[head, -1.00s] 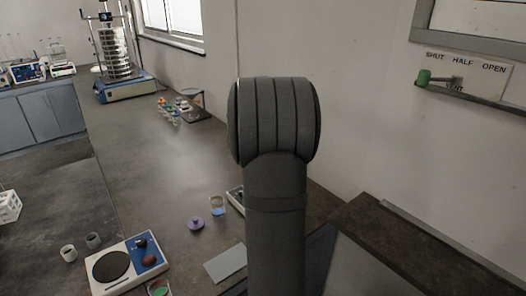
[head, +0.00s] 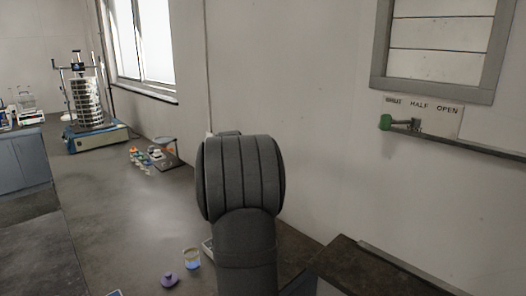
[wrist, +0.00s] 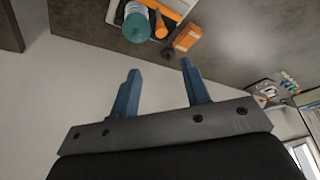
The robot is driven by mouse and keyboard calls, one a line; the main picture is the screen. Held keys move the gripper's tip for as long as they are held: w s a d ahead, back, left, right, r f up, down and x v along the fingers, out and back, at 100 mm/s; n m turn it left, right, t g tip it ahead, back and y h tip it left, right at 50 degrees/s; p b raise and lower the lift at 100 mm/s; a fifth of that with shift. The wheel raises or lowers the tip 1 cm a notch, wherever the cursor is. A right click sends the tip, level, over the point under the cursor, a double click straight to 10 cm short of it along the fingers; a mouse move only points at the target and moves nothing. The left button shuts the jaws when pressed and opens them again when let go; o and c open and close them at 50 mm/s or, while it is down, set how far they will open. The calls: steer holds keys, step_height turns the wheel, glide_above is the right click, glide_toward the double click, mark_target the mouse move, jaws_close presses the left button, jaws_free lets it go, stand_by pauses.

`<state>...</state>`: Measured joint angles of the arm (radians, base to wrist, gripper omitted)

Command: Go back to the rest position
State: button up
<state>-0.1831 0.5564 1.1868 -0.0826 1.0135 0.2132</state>
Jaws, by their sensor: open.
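My gripper (wrist: 158,85) shows in the wrist view with its two blue fingers spread apart and nothing between them. Beyond the fingertips lie an orange box (wrist: 187,37) and a teal-capped container (wrist: 137,25) on a dark surface. In the head view my arm stands in the middle and the gripper itself is hidden. The sieve shaker (head: 90,105), with its stack of metal sieves on a blue base, stands on the bench at the far left.
Small colored bottles (head: 140,160) stand farther back. A green-knobbed lever (head: 386,122) is on the right wall under its sign.

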steer(key=x, duration=1.2)
steer(key=shift+w+f, duration=0.15)
steer(key=shift+f, duration=0.2)
steer(key=shift+a+f, duration=0.15)
steer(key=shift+a, duration=0.05)
steer(key=shift+s+a, duration=0.3)
steer(key=shift+s, duration=0.05)
